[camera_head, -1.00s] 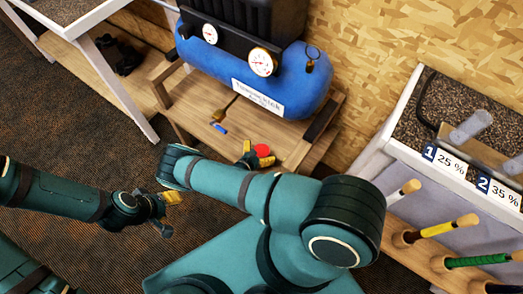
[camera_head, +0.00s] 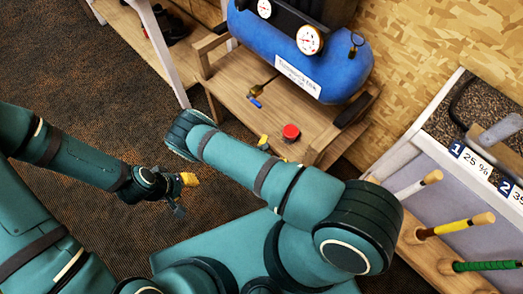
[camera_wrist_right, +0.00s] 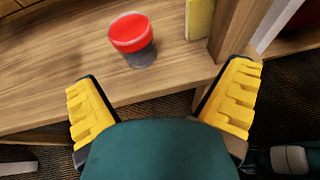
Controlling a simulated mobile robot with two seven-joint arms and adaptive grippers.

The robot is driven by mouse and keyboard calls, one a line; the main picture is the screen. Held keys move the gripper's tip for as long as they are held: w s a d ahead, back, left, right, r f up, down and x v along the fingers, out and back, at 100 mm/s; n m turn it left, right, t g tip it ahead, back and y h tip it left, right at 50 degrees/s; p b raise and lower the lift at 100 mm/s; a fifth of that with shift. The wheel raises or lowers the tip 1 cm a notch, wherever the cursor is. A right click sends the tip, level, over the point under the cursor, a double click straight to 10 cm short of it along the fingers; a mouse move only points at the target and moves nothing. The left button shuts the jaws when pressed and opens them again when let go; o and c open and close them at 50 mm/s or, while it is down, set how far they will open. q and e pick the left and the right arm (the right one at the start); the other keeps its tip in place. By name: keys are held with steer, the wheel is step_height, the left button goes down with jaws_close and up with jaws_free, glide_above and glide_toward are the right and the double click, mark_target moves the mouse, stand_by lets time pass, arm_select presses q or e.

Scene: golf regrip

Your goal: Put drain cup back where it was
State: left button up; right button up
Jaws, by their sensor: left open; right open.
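The drain cup (camera_head: 291,131) is red on top and stands on the wooden shelf below the blue compressor. In the right wrist view the drain cup (camera_wrist_right: 132,40) is upright, with a grey lower part, beyond my fingers. My right gripper (camera_wrist_right: 163,100) is open, with its two yellow fingers wide apart and nothing between them. In the head view the right gripper (camera_head: 265,141) is mostly hidden by its own arm, left of the cup and apart from it. My left gripper (camera_head: 182,192) hangs over the carpet, open and empty.
The compressor (camera_head: 300,50) rests on the wooden stand (camera_head: 232,78), with a brass valve with a blue handle (camera_head: 255,99) under it. A yellow block (camera_wrist_right: 200,18) and a wooden post show near the cup.

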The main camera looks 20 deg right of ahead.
steer(key=s+a+r+m+g+y, duration=0.1)
steer(key=s+a+m+g+y, duration=0.3)
steer(key=s+m+y, duration=0.15)
steer(key=s+a+r+m+g+y, duration=0.1)
steer(key=s+a+m+g+y, duration=0.35)
steer(key=s, duration=0.25)
steer(key=w+a+r+m+t+y, duration=0.2)
steer(key=r+m+t+y, duration=0.1)
steer(key=r+m, duration=0.3)
steer(key=w+a+r+m+t+y, duration=0.2)
steer(key=r+m, duration=0.4)
steer(key=r, duration=0.4)
steer(key=shift+w+a+t+y, duration=0.25)
steer(key=shift+a+t+y, duration=0.45)
steer(key=shift+t+y, duration=0.35)
steer(key=shift+r, duration=0.1)
